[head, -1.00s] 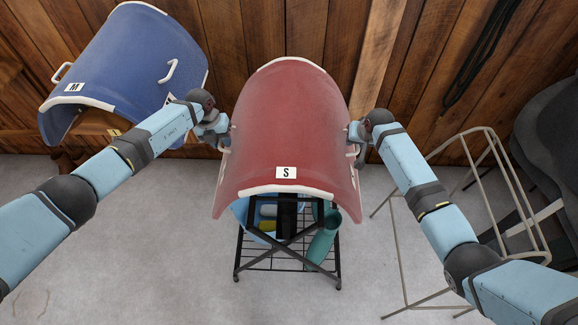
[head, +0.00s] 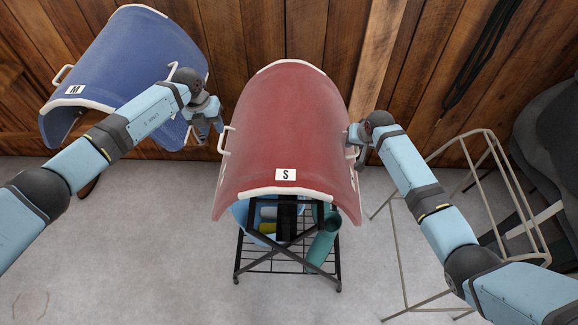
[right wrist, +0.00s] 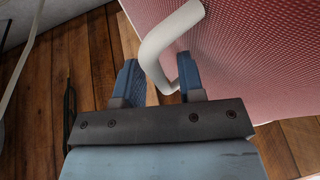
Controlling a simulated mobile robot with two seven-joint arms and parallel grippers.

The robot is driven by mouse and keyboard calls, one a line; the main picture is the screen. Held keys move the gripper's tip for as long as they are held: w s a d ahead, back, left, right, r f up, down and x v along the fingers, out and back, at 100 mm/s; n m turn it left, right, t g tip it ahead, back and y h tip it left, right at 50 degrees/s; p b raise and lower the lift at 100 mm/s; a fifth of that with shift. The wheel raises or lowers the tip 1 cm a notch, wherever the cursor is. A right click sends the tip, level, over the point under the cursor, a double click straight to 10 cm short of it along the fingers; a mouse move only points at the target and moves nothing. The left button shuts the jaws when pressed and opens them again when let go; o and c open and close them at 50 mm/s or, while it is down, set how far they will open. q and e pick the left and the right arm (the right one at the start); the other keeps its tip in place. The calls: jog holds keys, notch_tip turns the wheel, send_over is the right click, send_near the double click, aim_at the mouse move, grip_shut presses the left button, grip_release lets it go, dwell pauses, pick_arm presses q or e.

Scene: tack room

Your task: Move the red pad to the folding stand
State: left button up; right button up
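The red pad (head: 285,120), arched, with white edging, side handles and an "S" label, rests on a black wheeled rack (head: 287,265). My left gripper (head: 212,128) is up and left of the pad's left handle (head: 224,140), apart from it, with its fingers spread and empty. My right gripper (right wrist: 160,80) is at the pad's right handle (right wrist: 165,45). In the right wrist view its fingers stand apart on either side of the white handle, not clamped. The folding stand (head: 487,133), a thin beige metal frame, stands on the floor at the right.
A blue pad (head: 130,60) marked "M" is at the upper left, behind my left arm. The rack's lower part holds a teal cylinder (head: 323,245) and other items. A dark grey object (head: 550,125) is at the far right. Grey floor (head: 150,250) is clear at lower left.

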jog(key=shift+s+r, duration=0.15)
jog(key=shift+r, duration=0.15)
pick_arm(q)
jog(key=shift+r, duration=0.3)
pick_arm(e)
jog(key=v, duration=1.1)
jog(key=shift+r, duration=0.15)
jog(key=shift+s+d, duration=0.1)
